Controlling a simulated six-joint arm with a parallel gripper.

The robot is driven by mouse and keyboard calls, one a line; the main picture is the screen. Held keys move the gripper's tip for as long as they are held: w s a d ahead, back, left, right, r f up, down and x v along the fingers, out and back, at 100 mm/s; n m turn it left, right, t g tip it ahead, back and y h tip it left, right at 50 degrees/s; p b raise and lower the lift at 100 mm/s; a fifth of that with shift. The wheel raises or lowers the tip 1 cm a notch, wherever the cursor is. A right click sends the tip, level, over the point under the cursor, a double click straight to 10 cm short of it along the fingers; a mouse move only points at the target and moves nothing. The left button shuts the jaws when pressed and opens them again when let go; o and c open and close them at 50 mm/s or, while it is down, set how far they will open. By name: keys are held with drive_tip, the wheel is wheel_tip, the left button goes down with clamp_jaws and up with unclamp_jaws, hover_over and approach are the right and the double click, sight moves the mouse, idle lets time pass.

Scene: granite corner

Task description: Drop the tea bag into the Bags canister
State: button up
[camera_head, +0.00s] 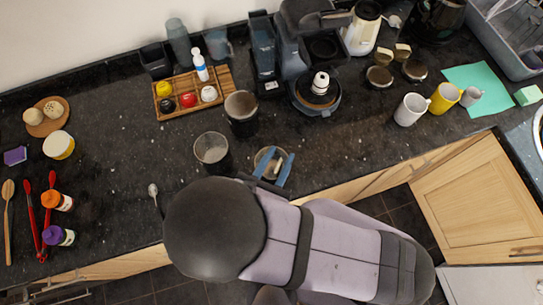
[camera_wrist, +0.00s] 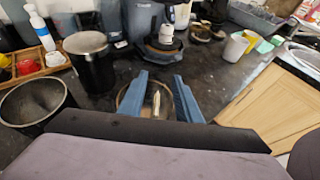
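My gripper (camera_head: 273,168) is near the front edge of the counter, its two blue fingers spread apart; they also show in the wrist view (camera_wrist: 160,95). Between and below the fingers is a small round dish (camera_head: 261,156) with a pale narrow item (camera_wrist: 156,104) that may be the tea bag. I cannot tell whether the fingers touch it. No label is readable, so I cannot tell which is Bags.
A wooden tray (camera_head: 220,77) with a bottle and small pots stands behind the canisters. A coffee machine (camera_head: 297,45) is at the back. Mugs (camera_head: 411,109) stand to the right. A spoon (camera_head: 153,190) lies left of my arm. The counter's front edge is close.

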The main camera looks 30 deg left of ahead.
drive_tip(key=shift+v, duration=0.9)
drive_tip(key=shift+w, duration=0.1)
